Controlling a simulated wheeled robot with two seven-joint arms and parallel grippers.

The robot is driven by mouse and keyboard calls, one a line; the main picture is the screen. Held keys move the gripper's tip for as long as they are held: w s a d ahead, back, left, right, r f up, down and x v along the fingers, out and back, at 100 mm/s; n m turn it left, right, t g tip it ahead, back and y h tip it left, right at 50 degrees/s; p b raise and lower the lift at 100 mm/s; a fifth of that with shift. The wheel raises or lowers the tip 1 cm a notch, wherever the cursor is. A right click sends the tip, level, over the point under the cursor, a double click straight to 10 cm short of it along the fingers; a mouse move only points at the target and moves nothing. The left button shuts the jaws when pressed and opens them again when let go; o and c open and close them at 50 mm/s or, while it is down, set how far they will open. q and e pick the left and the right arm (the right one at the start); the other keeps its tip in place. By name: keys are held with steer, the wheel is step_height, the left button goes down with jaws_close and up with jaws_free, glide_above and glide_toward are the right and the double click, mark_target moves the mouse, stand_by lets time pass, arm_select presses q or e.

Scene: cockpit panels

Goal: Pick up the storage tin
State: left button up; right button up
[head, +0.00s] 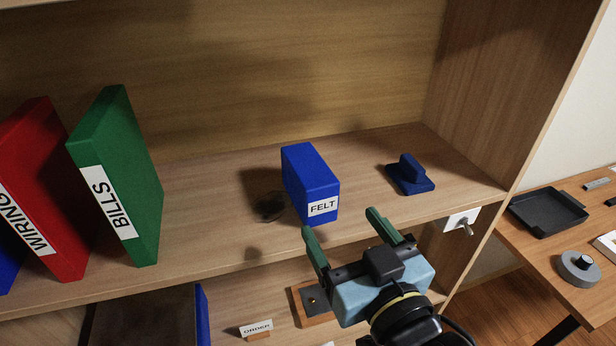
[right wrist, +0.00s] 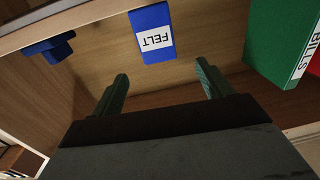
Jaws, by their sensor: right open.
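The storage tin (head: 310,187) is a blue box with a white FELT label, standing upright on the wooden shelf. It also shows in the right wrist view (right wrist: 153,30), upside down, ahead of and between the fingers. My right gripper (head: 341,222) is open and empty, in front of the shelf's edge and to the right of the tin, apart from it. Its two green fingers also show in the right wrist view (right wrist: 163,88). My left gripper is not in view.
A green BILLS binder (head: 120,180) and a red WIRING binder (head: 45,190) stand at the left. A dark blue stand-like object (head: 410,177) sits right of the tin. A wooden side wall (head: 490,90) bounds the right.

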mark_target(312, 168)
steer(key=shift+b+x, duration=1.3)
steer(key=shift+b, duration=1.2)
steer(key=shift+b+x, duration=0.75)
steer(key=shift+x, duration=0.4)
steer(key=shift+r+p+x, duration=0.25)
steer(key=shift+p+x, duration=0.05)
steer(key=shift+x, duration=0.95)
steer(key=x, duration=0.1)
steer(key=p+x, duration=0.1)
steer(key=x, duration=0.1)
steer(key=r+x, duration=0.1)
steer(key=x, duration=0.1)
steer(key=shift+w+d, duration=0.1)
steer(key=shift+w, duration=0.05)
steer(key=shift+w+f, duration=0.1)
steer(key=shift+w, duration=0.2)
steer(key=c, duration=1.2)
steer(key=shift+c, duration=0.3)
